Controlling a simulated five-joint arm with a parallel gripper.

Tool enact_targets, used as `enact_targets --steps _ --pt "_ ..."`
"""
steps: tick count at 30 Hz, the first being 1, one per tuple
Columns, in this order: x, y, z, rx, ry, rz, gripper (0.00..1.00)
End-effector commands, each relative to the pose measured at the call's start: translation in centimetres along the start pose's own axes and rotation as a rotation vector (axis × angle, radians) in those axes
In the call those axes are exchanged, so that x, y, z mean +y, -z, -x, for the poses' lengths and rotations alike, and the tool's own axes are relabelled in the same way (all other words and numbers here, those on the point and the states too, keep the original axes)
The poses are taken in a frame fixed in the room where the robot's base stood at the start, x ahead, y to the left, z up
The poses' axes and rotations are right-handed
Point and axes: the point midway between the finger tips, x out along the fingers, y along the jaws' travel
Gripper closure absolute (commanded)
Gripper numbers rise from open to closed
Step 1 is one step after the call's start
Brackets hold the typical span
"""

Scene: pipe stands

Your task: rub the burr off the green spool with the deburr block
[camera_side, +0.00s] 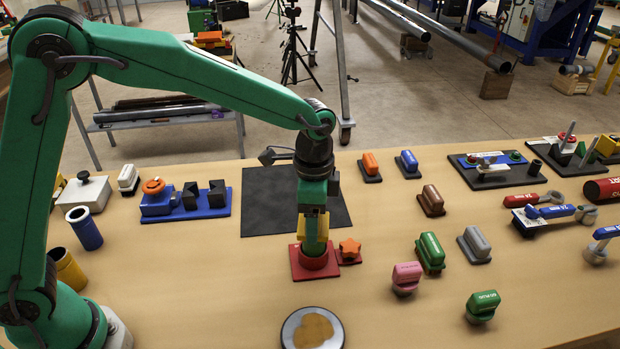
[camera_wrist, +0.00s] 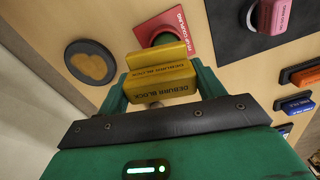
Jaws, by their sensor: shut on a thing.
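My gripper (camera_side: 312,215) is shut on the yellow deburr block (camera_wrist: 160,78), whose lettering reads in the wrist view. The block also shows as a yellow patch (camera_side: 302,229) in the side view. The green spool (camera_wrist: 162,39) stands in a red holder (camera_side: 299,268) with a red plate (camera_wrist: 176,24). My gripper and the block are over or right beside the spool. The block covers part of the spool in the wrist view, so I cannot tell whether they touch. I cannot make out the burr.
An orange star knob (camera_side: 349,247) sits right beside the red holder. A round dish (camera_side: 312,330) lies in front and a dark mat (camera_side: 262,205) behind. Several coloured handled blocks, such as a pink one (camera_side: 407,275), stand to the right. A blue fixture (camera_side: 207,207) is at left.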

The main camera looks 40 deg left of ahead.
Motion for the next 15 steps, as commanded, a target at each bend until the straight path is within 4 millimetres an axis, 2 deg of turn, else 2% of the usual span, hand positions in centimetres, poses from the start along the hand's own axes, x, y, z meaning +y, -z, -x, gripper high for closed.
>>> enact_targets --steps 8,15 --pt "-0.2 0.0 -0.1 -0.002 -0.001 0.001 0.63" --pt "-1.4 0.0 -0.1 -0.001 -0.001 0.003 0.63"
